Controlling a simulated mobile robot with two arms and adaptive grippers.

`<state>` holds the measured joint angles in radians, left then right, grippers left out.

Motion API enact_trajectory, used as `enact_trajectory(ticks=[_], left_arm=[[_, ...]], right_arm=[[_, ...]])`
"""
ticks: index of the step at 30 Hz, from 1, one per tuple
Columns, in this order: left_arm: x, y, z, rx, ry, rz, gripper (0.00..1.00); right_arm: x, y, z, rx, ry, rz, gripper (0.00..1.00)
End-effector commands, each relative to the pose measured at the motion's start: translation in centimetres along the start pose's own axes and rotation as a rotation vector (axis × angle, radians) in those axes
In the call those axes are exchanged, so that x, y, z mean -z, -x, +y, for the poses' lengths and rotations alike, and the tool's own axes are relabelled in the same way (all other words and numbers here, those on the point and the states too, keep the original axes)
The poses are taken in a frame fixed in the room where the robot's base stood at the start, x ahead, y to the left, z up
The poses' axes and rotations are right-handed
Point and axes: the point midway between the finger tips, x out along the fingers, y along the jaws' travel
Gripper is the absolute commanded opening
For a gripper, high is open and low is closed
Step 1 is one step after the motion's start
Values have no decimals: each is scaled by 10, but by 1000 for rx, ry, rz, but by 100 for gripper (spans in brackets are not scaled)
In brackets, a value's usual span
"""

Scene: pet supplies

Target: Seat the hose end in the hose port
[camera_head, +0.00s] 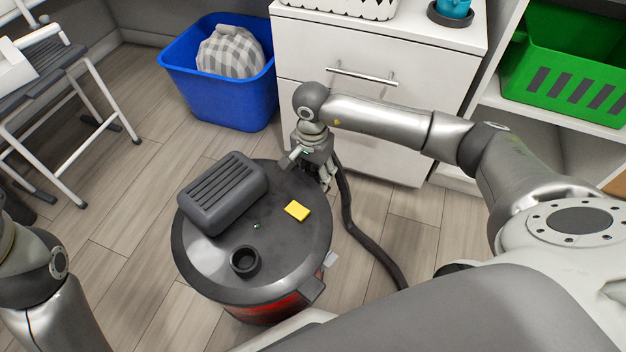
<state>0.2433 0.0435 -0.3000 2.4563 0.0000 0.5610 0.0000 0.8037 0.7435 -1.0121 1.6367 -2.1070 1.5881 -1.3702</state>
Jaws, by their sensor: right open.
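A round canister vacuum (290,245) with a dark grey lid and a red body stands on the floor in front of me. A raised black ring, which looks like the hose port (245,262), sits on the near left part of the lid; its opening is empty. A dark ribbed hose (350,215) runs along the vacuum's right side. Its upper end is beside or behind my right gripper (327,180), so I cannot tell whether they touch. That gripper is open and points down at the lid's far right edge. My left arm shows at lower left, but its gripper is out of view.
A ridged grey motor housing (224,190) and a yellow label (297,210) are on the lid. Behind stand a blue bin (225,95) with a checked cushion and a white drawer cabinet (365,80). A metal-framed chair (75,110) is at left. Floor is clear left of the vacuum.

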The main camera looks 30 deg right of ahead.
Motion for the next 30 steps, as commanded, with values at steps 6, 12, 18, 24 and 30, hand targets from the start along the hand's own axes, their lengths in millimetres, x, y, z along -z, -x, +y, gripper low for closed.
enact_trajectory(ticks=[6,12,18,24,30], left_arm=[[2,-2,1,-5,-2,12,40],[2,-2,1,-4,-1,12,40],[2,-2,1,-5,-1,12,40],[2,-2,1,-5,-1,12,40],[2,-3,1,-5,-1,12,40]], right_arm=[[0,-7,0,1,0,0,59],[0,-7,0,1,0,0,50],[0,-7,0,1,0,0,25],[0,-6,0,1,0,0,10],[0,-5,0,2,0,0,10]])
